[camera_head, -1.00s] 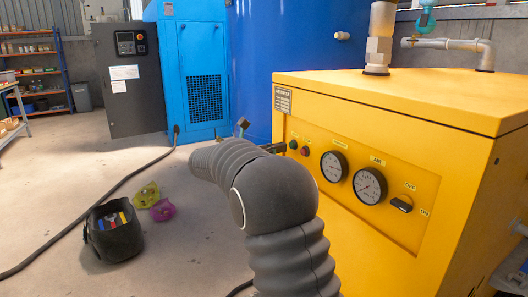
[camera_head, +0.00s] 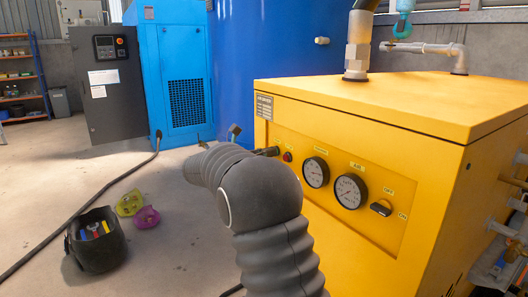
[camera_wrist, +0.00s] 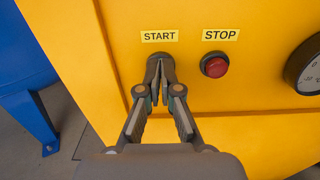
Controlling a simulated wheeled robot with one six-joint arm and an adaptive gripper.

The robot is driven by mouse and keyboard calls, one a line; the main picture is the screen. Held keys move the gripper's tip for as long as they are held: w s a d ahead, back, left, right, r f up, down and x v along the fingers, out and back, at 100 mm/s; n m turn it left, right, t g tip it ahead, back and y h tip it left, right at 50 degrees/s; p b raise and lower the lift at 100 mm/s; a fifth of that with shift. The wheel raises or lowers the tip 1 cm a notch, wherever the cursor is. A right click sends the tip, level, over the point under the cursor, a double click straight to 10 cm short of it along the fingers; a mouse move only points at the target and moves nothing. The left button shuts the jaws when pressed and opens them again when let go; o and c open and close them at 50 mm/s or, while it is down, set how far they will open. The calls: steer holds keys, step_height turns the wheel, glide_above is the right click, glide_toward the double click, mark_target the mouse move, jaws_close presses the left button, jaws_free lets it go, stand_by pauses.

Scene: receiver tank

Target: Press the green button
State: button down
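The green button under the START label (camera_wrist: 159,36) is hidden behind my gripper's fingertips in the wrist view. My gripper (camera_wrist: 160,78) has its fingers brought together at the tips, with nothing visible between them. Its tips are right in front of the panel below the START label; whether they touch cannot be told. In the head view my gripper (camera_head: 268,151) reaches the yellow machine's panel, just left of the red button (camera_head: 287,156), and covers the green button's place. The red button also shows in the wrist view (camera_wrist: 214,65), under the STOP label (camera_wrist: 221,35), right of my fingers.
The yellow machine (camera_head: 380,110) carries two gauges (camera_head: 316,172) and a black OFF/ON switch (camera_head: 381,208) right of the buttons. A pipe fitting (camera_head: 357,55) rises from its top. A black bucket (camera_head: 97,243) and a dark hose (camera_head: 60,225) lie on the floor at left.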

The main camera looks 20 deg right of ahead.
steer(key=shift+d+r, duration=0.2)
steer(key=s+a+p, duration=0.1)
steer(key=s+a, duration=0.1)
steer(key=a, duration=1.2)
steer(key=shift+s+f, duration=0.2)
steer(key=shift+s, duration=0.05)
